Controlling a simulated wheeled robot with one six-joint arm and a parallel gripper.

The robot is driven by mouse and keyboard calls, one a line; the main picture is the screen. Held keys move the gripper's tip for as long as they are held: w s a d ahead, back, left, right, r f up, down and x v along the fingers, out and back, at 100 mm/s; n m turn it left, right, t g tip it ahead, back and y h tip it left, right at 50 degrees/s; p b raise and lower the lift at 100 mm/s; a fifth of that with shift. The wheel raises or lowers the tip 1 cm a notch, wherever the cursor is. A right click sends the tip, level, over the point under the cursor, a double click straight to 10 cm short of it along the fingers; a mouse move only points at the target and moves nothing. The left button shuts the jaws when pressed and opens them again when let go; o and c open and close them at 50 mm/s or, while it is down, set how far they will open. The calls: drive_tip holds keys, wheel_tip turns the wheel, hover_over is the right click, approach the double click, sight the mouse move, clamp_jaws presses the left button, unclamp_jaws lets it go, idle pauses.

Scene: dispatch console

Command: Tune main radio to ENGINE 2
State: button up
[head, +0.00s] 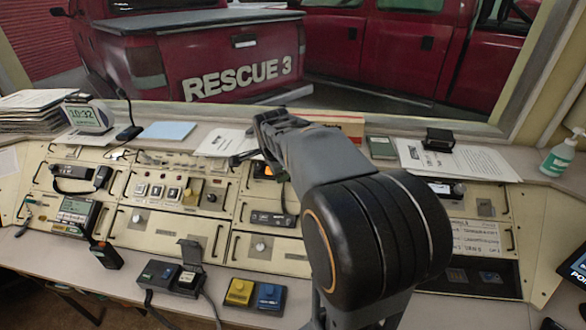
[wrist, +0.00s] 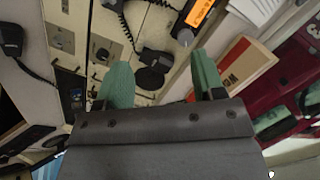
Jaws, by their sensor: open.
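The radio with the lit orange display (head: 264,170) is in the upper middle of the console, largely hidden behind my arm in the head view. In the wrist view the orange display (wrist: 203,14) is at the top, its text too small to read. A round knob (wrist: 185,37) sits beside the display. My gripper (head: 259,165) is above the console by this radio. In the wrist view my gripper (wrist: 160,68) shows two green fingers spread apart with nothing between them. The knob appears beyond the fingertips; I cannot tell the exact gap.
A dark handset with a coiled cord (wrist: 158,58) lies near the fingers in the wrist view. Paper sheets (head: 225,142) and a brown-red box (head: 335,124) lie on the ledge behind. A clock (head: 88,116), desk microphone (head: 128,125) and sanitizer bottle (head: 560,155) stand farther away.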

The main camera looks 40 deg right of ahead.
drive_tip(key=w+d+m+h, duration=0.1)
drive_tip(key=w+d+m, duration=0.3)
drive_tip(key=d+m, duration=0.3)
drive_tip(key=p+x, duration=0.1)
drive_tip(key=x, duration=0.5)
drive_tip(key=p+x, duration=0.1)
drive_tip(key=x, duration=0.6)
drive_tip(key=shift+w+d+f, duration=0.1)
drive_tip(key=shift+d+f, duration=0.1)
drive_tip(key=shift+d, duration=0.15)
drive_tip(key=c, duration=0.9)
drive_tip(key=shift+f+n+b, duration=0.2)
drive_tip(key=shift+n+b, duration=0.1)
drive_tip(key=shift+n, duration=0.1)
drive_tip(key=shift+c, duration=0.2)
drive_tip(key=shift+r+n+b, duration=0.2)
drive_tip(key=shift+n+b, duration=0.1)
drive_tip(key=shift+n, duration=0.1)
